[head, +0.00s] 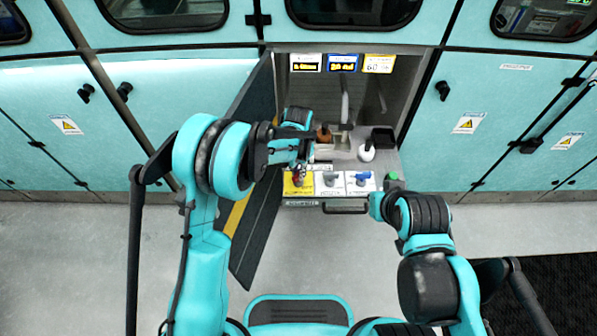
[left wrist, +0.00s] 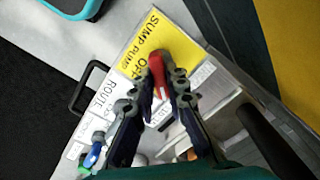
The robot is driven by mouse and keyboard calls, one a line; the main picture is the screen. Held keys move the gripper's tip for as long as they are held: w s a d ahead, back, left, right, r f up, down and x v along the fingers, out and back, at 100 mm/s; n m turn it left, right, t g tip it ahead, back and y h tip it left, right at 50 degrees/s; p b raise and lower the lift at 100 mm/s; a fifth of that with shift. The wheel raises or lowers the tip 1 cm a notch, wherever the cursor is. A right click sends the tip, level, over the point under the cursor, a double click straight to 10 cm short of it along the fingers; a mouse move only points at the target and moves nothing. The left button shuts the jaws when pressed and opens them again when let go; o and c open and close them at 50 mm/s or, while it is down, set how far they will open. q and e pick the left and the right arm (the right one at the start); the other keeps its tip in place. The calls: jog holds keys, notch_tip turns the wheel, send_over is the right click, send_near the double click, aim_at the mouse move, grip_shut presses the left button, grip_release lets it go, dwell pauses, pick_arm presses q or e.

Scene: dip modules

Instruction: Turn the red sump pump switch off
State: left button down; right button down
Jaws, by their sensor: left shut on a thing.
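The red sump pump switch (left wrist: 158,73) sits on a yellow plate (left wrist: 149,37) lettered "SUMP PUMP" and "OFF" in the left wrist view. My left gripper (left wrist: 165,84) has its fingers closed around the red handle, one on each side. The fingers hide the switch's base, and I cannot tell its exact setting. In the head view, my left gripper (head: 297,176) is over the yellow plate (head: 289,188) at the left end of the switch panel. My right arm is folded at the right, and its gripper does not show.
Beside the yellow plate are a grey switch (head: 331,179), a blue switch (head: 361,178) and a green button (head: 393,180). Behind them stand a white round bottle (head: 367,152) and a black tray (head: 383,138). A dark open door (head: 257,215) borders the left; a drawer handle (head: 345,208) juts in front.

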pick_arm(q)
jog(key=m, duration=0.5)
jog(key=shift+m, duration=0.3)
jog(key=shift+m+b, duration=0.3)
jog(key=shift+m, duration=1.9)
jog(key=c, duration=1.5)
grip_release()
jog(key=shift+c, duration=0.2)
notch_tip(320, 180, up, 12)
